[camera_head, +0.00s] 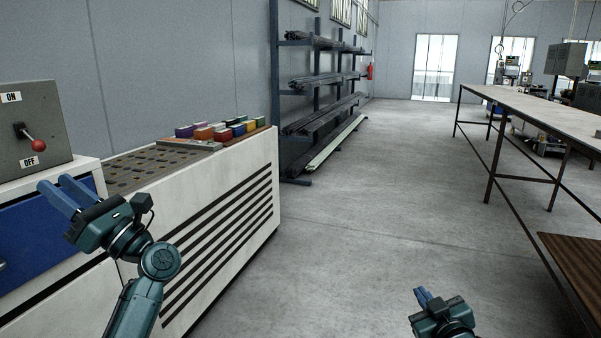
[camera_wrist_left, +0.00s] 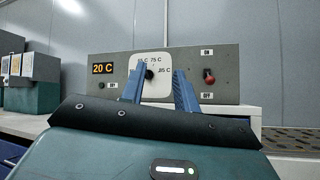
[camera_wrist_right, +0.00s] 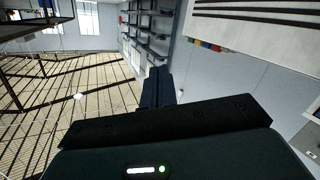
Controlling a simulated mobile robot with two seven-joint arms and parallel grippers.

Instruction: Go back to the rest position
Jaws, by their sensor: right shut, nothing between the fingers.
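My left gripper (camera_head: 55,183) is open and empty in front of the white and blue machine at the left. In the left wrist view its two blue fingers (camera_wrist_left: 159,78) stand apart, facing a grey control panel (camera_wrist_left: 228,63). My right gripper (camera_head: 423,294) is shut and empty over open floor at the lower right of the head view. In the right wrist view its blue fingers (camera_wrist_right: 157,88) are together. The panel has a red-knobbed lever (camera_head: 37,144) between ON and OFF labels, pointing down and right in the head view. A display (camera_wrist_left: 103,68) reads 20 C.
A white cabinet (camera_head: 225,190) with a perforated top and several coloured blocks (camera_head: 225,129) stands beside my left arm. A rod rack (camera_head: 317,85) is behind it. A long table (camera_head: 530,112) stands at the right. The floor (camera_head: 370,190) between is clear.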

